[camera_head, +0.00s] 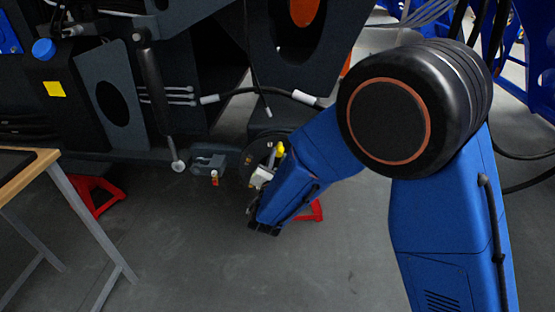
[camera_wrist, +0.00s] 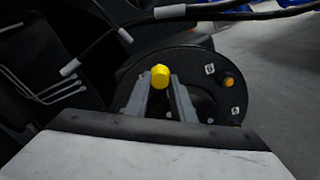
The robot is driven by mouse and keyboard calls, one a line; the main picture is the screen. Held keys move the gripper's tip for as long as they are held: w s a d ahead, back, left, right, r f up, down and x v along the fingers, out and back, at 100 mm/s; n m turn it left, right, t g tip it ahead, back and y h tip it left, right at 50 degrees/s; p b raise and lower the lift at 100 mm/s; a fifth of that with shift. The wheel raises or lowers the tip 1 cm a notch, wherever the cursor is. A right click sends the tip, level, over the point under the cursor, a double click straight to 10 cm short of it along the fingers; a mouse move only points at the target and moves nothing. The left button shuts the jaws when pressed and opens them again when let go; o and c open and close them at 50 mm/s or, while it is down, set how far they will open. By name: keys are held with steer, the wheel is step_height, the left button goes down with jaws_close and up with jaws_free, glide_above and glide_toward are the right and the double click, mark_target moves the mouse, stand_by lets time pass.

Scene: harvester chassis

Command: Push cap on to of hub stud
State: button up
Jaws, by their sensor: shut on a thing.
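My gripper (camera_wrist: 161,88) is shut on a yellow cap (camera_wrist: 160,76), which sits between the fingertips in the wrist view. In the head view, the yellow cap (camera_head: 280,149) shows at the tip of my gripper (camera_head: 274,160), in front of the hub. The hub (camera_wrist: 198,62) is a dark round plate with small white number labels. An orange-yellow piece (camera_wrist: 228,83) stands on its right side between two labels. The stud behind the held cap is hidden, and I cannot tell whether the cap touches it.
A black hose (camera_wrist: 108,40) with light sleeves crosses above the hub. The dark chassis (camera_head: 200,65) fills the space behind. A table (camera_head: 35,170) stands at the left, and a red stand (camera_head: 97,193) is near it. The floor (camera_head: 190,250) in front is clear.

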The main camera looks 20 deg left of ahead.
steer(key=shift+x, duration=1.5)
steer(key=o, duration=0.9)
steer(key=shift+c, duration=0.2)
steer(key=shift+s, duration=0.1)
steer(key=shift+v, duration=2.45)
steer(key=v, duration=1.7)
steer(key=shift+s, duration=0.2)
